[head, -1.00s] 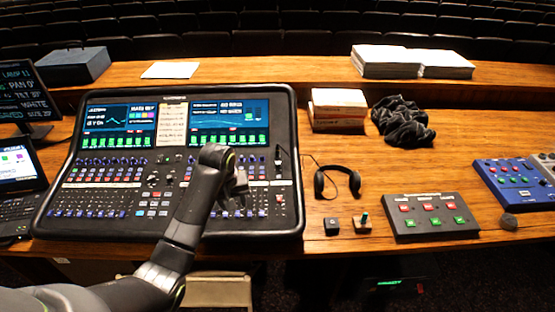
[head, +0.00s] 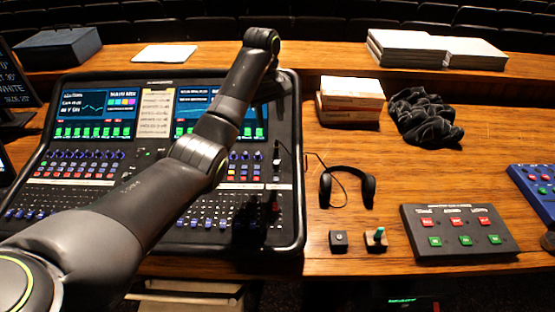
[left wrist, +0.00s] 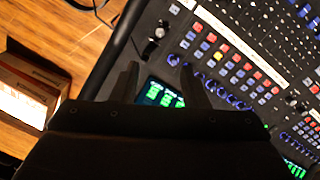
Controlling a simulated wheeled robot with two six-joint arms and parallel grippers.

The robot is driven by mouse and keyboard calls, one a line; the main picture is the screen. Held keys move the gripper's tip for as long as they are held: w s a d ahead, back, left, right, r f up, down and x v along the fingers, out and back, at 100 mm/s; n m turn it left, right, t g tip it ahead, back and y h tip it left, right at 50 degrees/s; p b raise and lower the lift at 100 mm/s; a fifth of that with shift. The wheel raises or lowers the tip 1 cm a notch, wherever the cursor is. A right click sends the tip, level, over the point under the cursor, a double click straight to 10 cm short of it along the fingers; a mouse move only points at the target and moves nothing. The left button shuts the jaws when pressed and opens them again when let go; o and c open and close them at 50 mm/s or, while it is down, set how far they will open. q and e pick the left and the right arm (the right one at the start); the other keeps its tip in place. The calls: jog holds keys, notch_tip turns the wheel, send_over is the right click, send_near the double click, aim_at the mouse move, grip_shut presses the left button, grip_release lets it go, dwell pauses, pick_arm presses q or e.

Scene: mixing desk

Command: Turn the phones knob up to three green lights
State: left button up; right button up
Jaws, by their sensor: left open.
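The mixing desk (head: 292,190) stands on the wooden table, with two screens, rows of blue-lit knobs, buttons and faders. In the left wrist view the desk (left wrist: 240,60) fills the right side. A small dark knob (left wrist: 160,30) with a pale top sits near its edge; I cannot read whether it is the phones knob, nor its lights. My left gripper (head: 268,76) is over the desk's upper right part, mostly hidden behind its own wrist. In the left wrist view its fingers (left wrist: 158,86) are apart and empty, with green screen meters between them. My right gripper is out of view.
Headphones (head: 367,190) lie right of the desk, with two small boxes (head: 339,241) and a red-and-green button panel (head: 460,254) in front. Stacked boxes (head: 350,101) and a black cloth (head: 425,118) stand behind. A blue panel (head: 535,185) is at the far right.

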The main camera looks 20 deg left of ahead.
pick_arm(q)
jog(key=f, duration=0.2)
jog(key=p, duration=0.1)
send_over(276, 162)
jog(key=f, duration=1)
jog(key=shift+s+a+f, duration=0.15)
jog(key=shift+s, duration=0.15)
notch_tip(276, 162, down, 2)
jog(key=shift+w+f, duration=0.1)
jog(key=shift+f, duration=0.15)
jog(key=shift+w+f, duration=0.1)
jog(key=shift+f, duration=0.75)
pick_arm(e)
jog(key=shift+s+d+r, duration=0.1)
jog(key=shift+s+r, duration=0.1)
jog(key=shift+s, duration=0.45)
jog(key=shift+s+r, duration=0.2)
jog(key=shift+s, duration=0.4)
pick_arm(q)
jog(key=shift+c, duration=0.4)
grip_shut()
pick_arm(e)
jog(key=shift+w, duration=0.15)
